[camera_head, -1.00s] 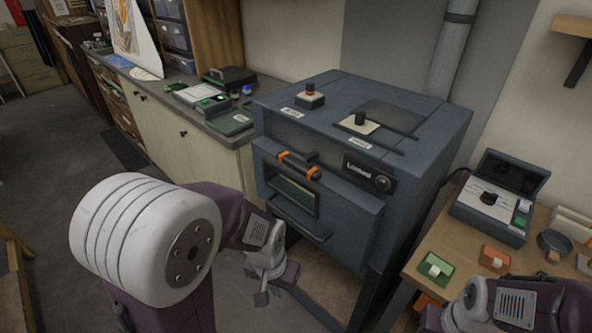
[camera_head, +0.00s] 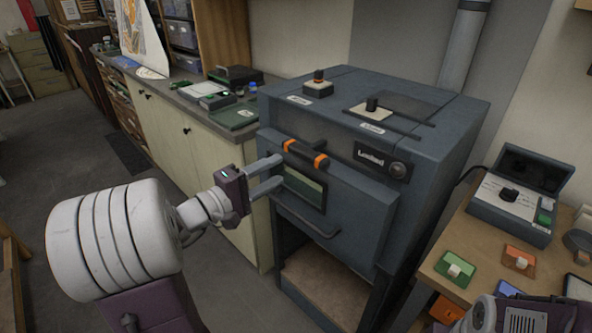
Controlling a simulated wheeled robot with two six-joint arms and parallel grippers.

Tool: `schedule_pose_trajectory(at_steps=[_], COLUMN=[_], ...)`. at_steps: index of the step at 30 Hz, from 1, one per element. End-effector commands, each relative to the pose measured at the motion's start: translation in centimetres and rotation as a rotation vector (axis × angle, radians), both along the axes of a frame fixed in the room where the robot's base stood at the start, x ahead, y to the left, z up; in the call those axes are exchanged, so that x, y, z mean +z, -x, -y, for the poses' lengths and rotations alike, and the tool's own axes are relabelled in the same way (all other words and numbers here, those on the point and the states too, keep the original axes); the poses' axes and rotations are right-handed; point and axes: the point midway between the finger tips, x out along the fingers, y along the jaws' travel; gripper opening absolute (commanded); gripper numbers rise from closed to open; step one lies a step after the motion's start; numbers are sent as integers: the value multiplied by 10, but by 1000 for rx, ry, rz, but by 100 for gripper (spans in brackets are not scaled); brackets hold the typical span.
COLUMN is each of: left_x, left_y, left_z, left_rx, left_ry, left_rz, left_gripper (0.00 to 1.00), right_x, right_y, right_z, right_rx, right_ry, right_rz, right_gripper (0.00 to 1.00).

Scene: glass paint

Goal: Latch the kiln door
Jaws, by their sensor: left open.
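The kiln (camera_head: 345,125) is a dark blue-grey box on a stand, right of the middle. Its front door (camera_head: 350,220) has a small window (camera_head: 303,188) and a bar handle (camera_head: 312,222) low down. A dark latch handle with orange bands (camera_head: 305,156) sits above the window. My left gripper (camera_head: 270,173) is open and empty, its two pale fingers pointing right at the door's left edge, just left of the latch handle. I cannot tell whether the fingers touch the door. My right arm shows at the lower right; its gripper is out of view.
Two knobbed pieces sit on the kiln top. A workbench (camera_head: 455,228) at right holds an open case (camera_head: 515,208) and green and orange blocks. A cabinet counter (camera_head: 190,96) with boxes stands behind at left. The floor at left is mostly clear.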

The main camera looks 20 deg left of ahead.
Motion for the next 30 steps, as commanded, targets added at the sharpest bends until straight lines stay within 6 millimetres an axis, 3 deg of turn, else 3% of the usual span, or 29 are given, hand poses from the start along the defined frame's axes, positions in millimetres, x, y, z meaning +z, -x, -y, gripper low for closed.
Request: schedule_pose_trajectory(at_steps=[2,7,15,21,30], left_x=[-2,0,1,-1,-1], left_y=[2,-4,-54,-78,-82], left_z=[-9,-5,17,27,28], left_rx=[23,20,15,19,21], left_ry=[1,2,3,2,1], left_rz=[-1,-2,-4,-5,-4], left_gripper=[44,44,44,44,44], right_x=[-2,1,11,15,15], right_y=[0,0,0,0,0], right_z=[0,0,0,0,0], right_rx=[0,0,0,0,0], right_ry=[0,0,0,0,0], right_rz=[0,1,0,0,0], right_gripper=[36,36,36,36,36])
